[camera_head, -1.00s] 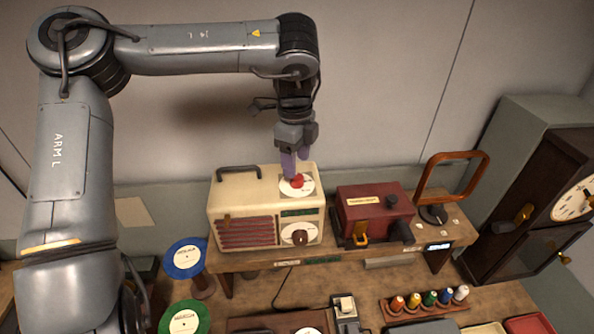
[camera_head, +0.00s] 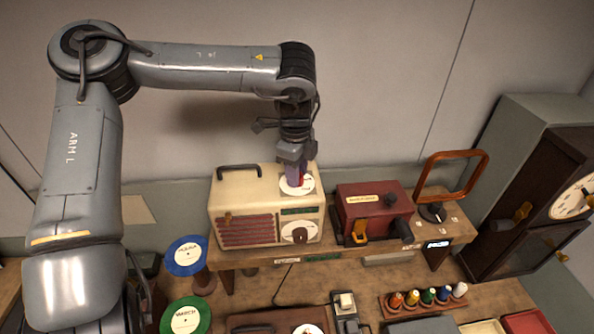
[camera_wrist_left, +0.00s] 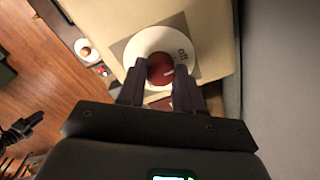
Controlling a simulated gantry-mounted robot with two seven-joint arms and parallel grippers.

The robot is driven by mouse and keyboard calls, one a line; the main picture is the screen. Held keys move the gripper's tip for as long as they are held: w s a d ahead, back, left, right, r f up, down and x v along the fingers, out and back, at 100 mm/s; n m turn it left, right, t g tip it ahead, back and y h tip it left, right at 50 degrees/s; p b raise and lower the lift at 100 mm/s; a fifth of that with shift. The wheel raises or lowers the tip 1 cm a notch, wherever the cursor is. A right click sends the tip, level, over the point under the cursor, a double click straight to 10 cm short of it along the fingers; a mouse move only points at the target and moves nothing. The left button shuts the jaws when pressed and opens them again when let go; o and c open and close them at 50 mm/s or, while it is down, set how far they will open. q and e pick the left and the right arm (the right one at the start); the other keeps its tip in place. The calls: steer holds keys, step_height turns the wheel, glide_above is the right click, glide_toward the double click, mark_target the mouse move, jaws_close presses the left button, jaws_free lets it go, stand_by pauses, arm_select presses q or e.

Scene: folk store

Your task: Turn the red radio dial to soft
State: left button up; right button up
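A cream radio (camera_head: 230,190) stands on the wooden shelf. On its top, a red dial (camera_wrist_left: 159,69) sits on a white disc (camera_wrist_left: 176,42). A pale mark on the dial points to the right in the left wrist view.
A brown knob (camera_head: 299,235) is on the radio's front, and a handle (camera_head: 238,167) rises from its top. A dark red box (camera_head: 372,212) stands just right of the radio. Blue (camera_head: 186,256) and green (camera_head: 185,317) discs are at lower left. The wall is close behind.

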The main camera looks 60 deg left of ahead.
arm_select(q)
steer(key=c, duration=0.3)
steer(key=shift+c, duration=0.2)
steer(key=shift+m, duration=0.4)
steer(key=m+p, duration=0.1)
steer(key=m, duration=0.2)
steer(key=shift+r+m, duration=0.15)
steer(key=shift+m, duration=0.25)
steer(key=m+p, duration=0.1)
steer(key=m, duration=0.4)
steer(key=shift+h+p, duration=0.3)
steer(key=shift+p, duration=0.1)
steer(key=shift+m+p, duration=0.35)
steer(key=shift+m, duration=1.75)
steer(key=o, duration=1)
